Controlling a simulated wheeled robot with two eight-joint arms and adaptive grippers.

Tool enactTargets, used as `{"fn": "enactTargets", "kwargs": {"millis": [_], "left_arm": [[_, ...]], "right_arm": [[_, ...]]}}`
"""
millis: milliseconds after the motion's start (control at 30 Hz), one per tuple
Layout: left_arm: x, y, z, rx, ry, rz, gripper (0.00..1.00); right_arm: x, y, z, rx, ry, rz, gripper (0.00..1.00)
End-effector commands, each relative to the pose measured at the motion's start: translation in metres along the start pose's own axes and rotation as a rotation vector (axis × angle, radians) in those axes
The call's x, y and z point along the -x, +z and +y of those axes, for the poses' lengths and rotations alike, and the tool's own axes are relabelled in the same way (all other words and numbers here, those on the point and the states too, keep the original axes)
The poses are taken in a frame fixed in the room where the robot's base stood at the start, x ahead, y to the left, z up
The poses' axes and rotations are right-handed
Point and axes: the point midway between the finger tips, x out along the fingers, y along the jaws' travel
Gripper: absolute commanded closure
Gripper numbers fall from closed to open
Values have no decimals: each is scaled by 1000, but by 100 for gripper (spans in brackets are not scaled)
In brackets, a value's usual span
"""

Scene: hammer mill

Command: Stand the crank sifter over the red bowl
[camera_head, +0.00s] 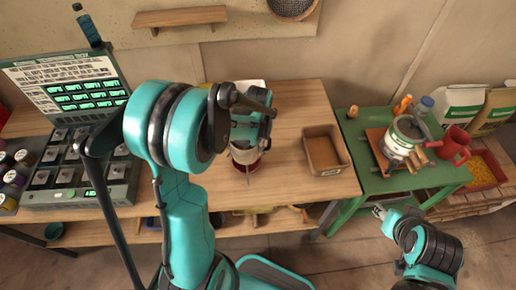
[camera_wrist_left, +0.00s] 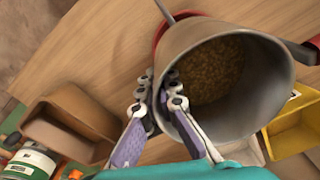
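The crank sifter (camera_head: 244,154), a grey-beige cup, is above or in the red bowl (camera_head: 246,168), partly hidden behind my left arm. In the left wrist view the sifter (camera_wrist_left: 255,115) has brown grain inside and a thin grey rod sticking out at the top. A strip of the red bowl (camera_wrist_left: 163,30) shows behind its rim. My left gripper (camera_wrist_left: 158,88) is shut on the sifter's wall, one finger outside and one inside the rim. I cannot tell whether the sifter rests on the bowl. My right gripper (camera_head: 379,211) is low at the right, away from both; its opening is unclear.
A wooden tray (camera_head: 343,165) stands right of the bowl on the wooden table (camera_head: 290,180). A keypad machine (camera_head: 75,175) and jars fill the left. A yellow bin (camera_wrist_left: 297,130) shows in the wrist view.

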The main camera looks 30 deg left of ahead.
Motion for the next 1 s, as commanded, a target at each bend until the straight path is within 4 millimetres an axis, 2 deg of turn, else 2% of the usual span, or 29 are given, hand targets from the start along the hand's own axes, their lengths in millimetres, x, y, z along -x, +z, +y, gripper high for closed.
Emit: {"fn": "enactTargets", "kwargs": {"millis": [633,967,1000], "left_arm": [[-13,0,0,0,0,0,100],[-13,0,0,0,0,0,100],[-13,0,0,0,0,0,90]], "right_arm": [[-9,7,0,0,0,0,60],[-10,7,0,0,0,0,60],[-10,7,0,0,0,0,60]]}}
